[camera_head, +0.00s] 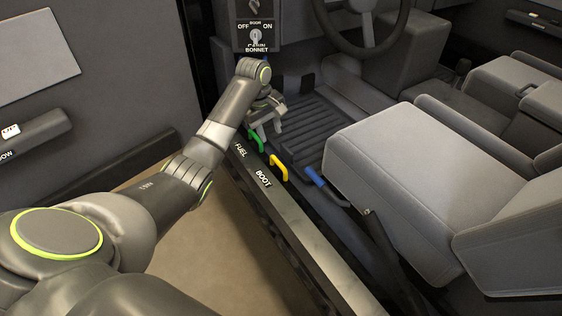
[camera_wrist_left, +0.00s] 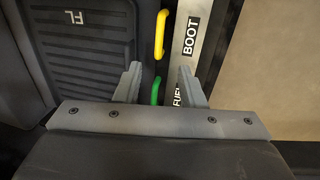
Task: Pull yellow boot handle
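The yellow boot handle (camera_head: 279,168) is a small upright loop on the door sill, beside the BOOT label. It also shows in the left wrist view (camera_wrist_left: 161,34), ahead of the fingertips and apart from them. My left gripper (camera_head: 270,122) is over the footwell edge near the green fuel handle (camera_head: 258,142), farther up the sill than the yellow handle. In the left wrist view its two fingers (camera_wrist_left: 160,83) are spread and empty, with the green handle (camera_wrist_left: 156,92) showing in the gap between them. My right gripper is out of view.
A blue-gripped lever (camera_head: 315,177) sits beside the seat (camera_head: 400,165), right of the yellow handle. A switch panel (camera_head: 255,30) is above my left gripper. The steering wheel (camera_head: 362,28) is at the top. The open door (camera_head: 75,90) is left; the ribbed floor mat (camera_head: 310,115) is clear.

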